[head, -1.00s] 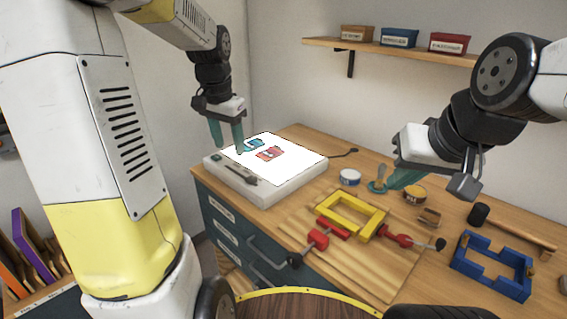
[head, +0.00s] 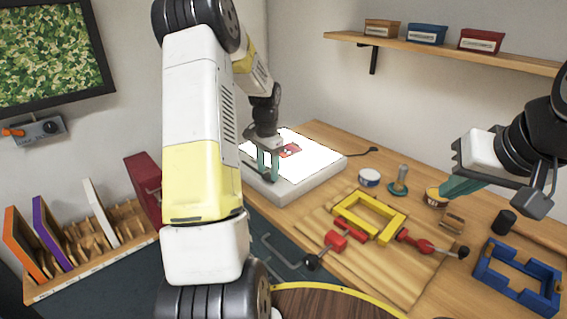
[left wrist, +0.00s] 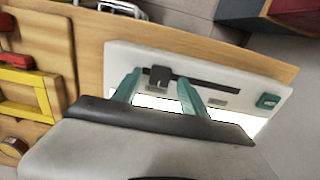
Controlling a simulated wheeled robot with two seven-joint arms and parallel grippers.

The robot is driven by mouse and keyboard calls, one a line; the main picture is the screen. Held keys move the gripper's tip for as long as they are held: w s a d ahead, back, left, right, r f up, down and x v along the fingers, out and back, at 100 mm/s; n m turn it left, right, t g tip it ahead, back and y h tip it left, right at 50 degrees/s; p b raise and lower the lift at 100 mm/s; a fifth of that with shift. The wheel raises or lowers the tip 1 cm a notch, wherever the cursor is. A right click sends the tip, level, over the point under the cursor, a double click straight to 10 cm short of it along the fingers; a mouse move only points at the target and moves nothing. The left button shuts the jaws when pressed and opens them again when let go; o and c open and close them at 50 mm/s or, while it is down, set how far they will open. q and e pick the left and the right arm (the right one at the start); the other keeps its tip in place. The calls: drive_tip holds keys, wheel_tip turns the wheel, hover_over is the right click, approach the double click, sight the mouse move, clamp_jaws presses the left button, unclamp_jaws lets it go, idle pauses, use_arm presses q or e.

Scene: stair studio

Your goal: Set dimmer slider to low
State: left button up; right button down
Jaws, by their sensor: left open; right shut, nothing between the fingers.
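The light box (head: 318,182) with a bright white top stands at the left end of the workbench. The left wrist view shows its front strip (left wrist: 118,60) with a dark slot (left wrist: 212,84) and a black slider knob (left wrist: 160,75). The knob sits near the slot end away from the teal button (left wrist: 268,101). My left gripper (head: 268,174) is open and low over this strip. In the left wrist view its two fingertips (left wrist: 158,80) appear on either side of the knob; contact cannot be told. My right gripper (head: 446,190) is shut and empty over the bench's right part.
A yellow frame (head: 372,232) and red clamps (head: 334,240) lie on a board right of the light box. A white tin (head: 369,177), a blue frame (head: 492,276) and a black mallet head (head: 503,221) lie further right. A rack of panels (head: 98,262) stands at left.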

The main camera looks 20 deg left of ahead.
use_arm(q)
drive_tip(key=shift+f, duration=0.45)
clamp_jaws()
idle(1.1)
